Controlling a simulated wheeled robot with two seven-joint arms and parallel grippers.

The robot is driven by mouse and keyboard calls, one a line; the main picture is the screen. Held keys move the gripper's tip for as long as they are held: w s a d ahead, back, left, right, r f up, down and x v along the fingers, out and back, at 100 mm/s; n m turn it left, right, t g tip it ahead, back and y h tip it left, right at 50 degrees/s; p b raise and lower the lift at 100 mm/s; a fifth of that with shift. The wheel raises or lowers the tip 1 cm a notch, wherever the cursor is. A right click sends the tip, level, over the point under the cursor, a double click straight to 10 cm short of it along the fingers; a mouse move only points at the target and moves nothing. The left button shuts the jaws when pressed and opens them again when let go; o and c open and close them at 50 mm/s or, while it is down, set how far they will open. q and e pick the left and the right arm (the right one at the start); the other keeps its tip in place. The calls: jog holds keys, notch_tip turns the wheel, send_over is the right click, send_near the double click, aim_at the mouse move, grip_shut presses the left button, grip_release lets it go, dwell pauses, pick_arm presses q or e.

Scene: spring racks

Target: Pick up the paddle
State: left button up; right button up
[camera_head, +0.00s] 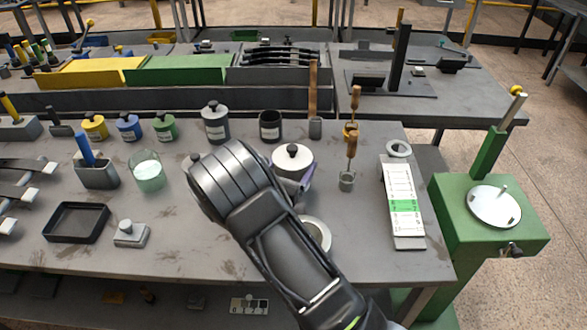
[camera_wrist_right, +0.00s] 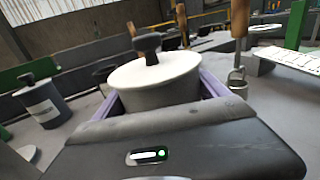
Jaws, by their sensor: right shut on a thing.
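My right gripper (camera_wrist_right: 160,100) is at the white lidded pot (camera_wrist_right: 155,80) with a black knob. Its lavender fingers lie on both sides of the pot and are shut on it. The pot (camera_head: 294,157) also shows in the head view, partly behind my right wrist. I cannot tell for sure which thing is the paddle. A long wooden handle (camera_head: 312,88) stands upright in a grey holder behind the pot. A shorter wooden-handled tool (camera_head: 352,145) stands in a small metal cup right of the pot. My left gripper is not in view.
A white scale board with a green band (camera_head: 403,205) lies at the right. Several lidded jars (camera_head: 165,127) stand in a row behind. A glass beaker (camera_head: 147,172) and a black tray (camera_head: 76,222) are at the left. A green stand (camera_head: 440,200) is beyond the table's right edge.

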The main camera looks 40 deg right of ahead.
jog(key=shift+f, duration=0.8)
jog(key=shift+f, duration=0.1)
jog(key=o, duration=2)
jog(key=shift+f, duration=0.1)
jog(key=shift+c, duration=0.2)
jog(key=shift+r, duration=0.2)
jog(key=shift+s+a+f, duration=0.15)
jog(key=shift+a, duration=0.15)
jog(key=b+v, duration=0.2)
jog(key=v, duration=0.8)
jog(key=shift+s+a+b, duration=0.1)
jog(key=shift+a+b, duration=0.05)
jog(key=shift+b, duration=0.15)
jog(key=shift+s+a, duration=0.3)
jog(key=shift+a, duration=0.1)
jog(key=shift+c, duration=0.2)
